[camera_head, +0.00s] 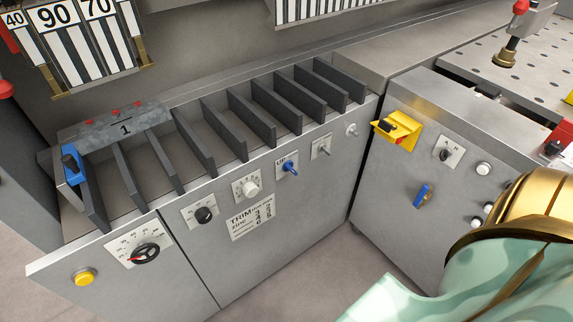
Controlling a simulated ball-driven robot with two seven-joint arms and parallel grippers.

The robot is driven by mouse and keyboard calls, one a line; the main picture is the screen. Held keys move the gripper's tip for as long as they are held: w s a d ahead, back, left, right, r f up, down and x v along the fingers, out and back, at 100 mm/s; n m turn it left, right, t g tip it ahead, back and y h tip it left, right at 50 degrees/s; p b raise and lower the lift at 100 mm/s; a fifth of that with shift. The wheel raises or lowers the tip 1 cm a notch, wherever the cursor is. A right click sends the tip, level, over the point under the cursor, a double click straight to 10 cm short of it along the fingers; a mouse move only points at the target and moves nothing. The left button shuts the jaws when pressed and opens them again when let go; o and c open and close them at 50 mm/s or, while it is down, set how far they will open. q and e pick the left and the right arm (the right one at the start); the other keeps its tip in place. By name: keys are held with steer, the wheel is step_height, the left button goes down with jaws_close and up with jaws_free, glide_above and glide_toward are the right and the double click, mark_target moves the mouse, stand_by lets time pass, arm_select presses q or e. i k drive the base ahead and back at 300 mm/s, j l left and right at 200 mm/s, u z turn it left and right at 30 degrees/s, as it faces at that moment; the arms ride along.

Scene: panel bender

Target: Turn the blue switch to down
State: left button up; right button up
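A small blue switch (291,170) sits on a white plate on the front of the grey cabinet, right of the middle dials. The plate has "UP" printed above the switch. Its exact lever position is too small to tell. Another blue handle (422,196) is on the front of the right-hand cabinet and stands tilted. Part of my arm, gold and mint green, fills the lower right corner. Neither gripper shows in the head view.
The cabinet front also has a yellow button (84,277), a red-pointer dial (146,253), a black knob (204,214), a white knob (250,189) and a silver toggle (323,148). Dark dividers (224,127) stand on its top. A yellow bracket (398,130) juts out at the right.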

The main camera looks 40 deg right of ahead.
mark_target(286, 167)
steer(key=z, duration=1.15)
steer(key=u, duration=0.45)
steer(key=i+l, duration=0.05)
